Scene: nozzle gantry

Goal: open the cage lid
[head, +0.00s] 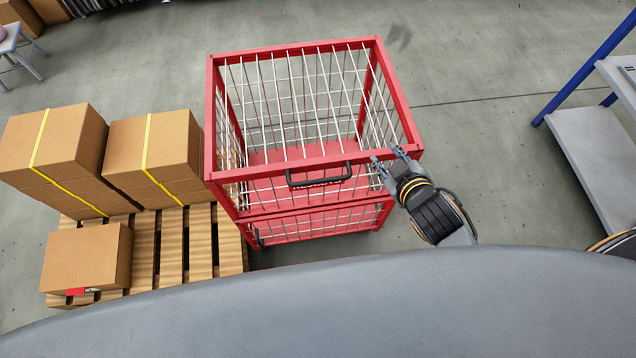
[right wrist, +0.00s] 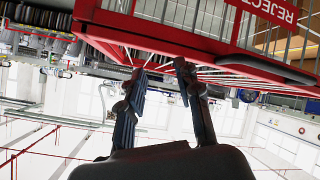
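The red cage (head: 310,228) stands in front of me with its mesh lid (head: 300,150) lying shut across the top. The lid has a red frame and pale wire bars. A black handle (head: 318,180) sits on its near edge, partly over a sign. My right gripper (head: 387,157) is open and empty at the lid's near right corner, to the right of the handle. In the right wrist view its two fingers (right wrist: 158,72) are apart near the red frame (right wrist: 120,35); I cannot tell whether they touch it. The handle (right wrist: 275,68) shows to their right. My left gripper is out of view.
Cardboard boxes (head: 55,150) stand on a wooden pallet (head: 172,245) close to the cage's left. A shelf or bench with a blue post (head: 590,65) is at the right. Grey floor (head: 480,130) lies free between cage and shelf.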

